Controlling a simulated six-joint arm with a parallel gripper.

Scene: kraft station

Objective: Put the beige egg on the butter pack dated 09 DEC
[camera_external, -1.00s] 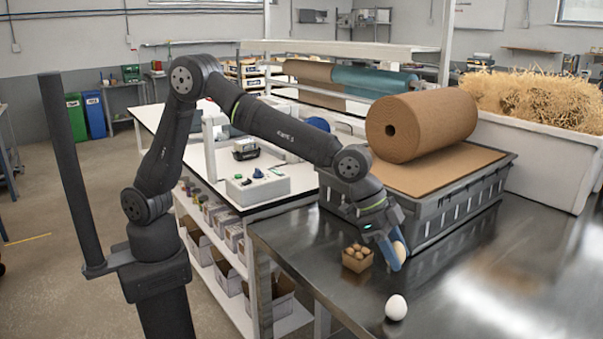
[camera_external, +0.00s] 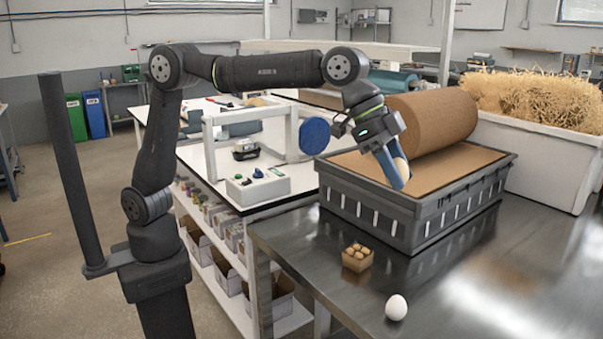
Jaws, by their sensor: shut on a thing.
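My gripper (camera_external: 394,172) is shut on the beige egg (camera_external: 403,169). It holds the egg in the air at the grey crate (camera_external: 372,215), near the brown paper roll. The blue fingers hide part of the egg. A white egg (camera_external: 396,307) stands alone on the metal table. I cannot make out any butter pack or date in this view.
A small carton of brown eggs (camera_external: 357,258) stands on the metal table (camera_external: 470,265) in front of the crate. A white bin of straw (camera_external: 545,160) is at the right. The table's right side is clear.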

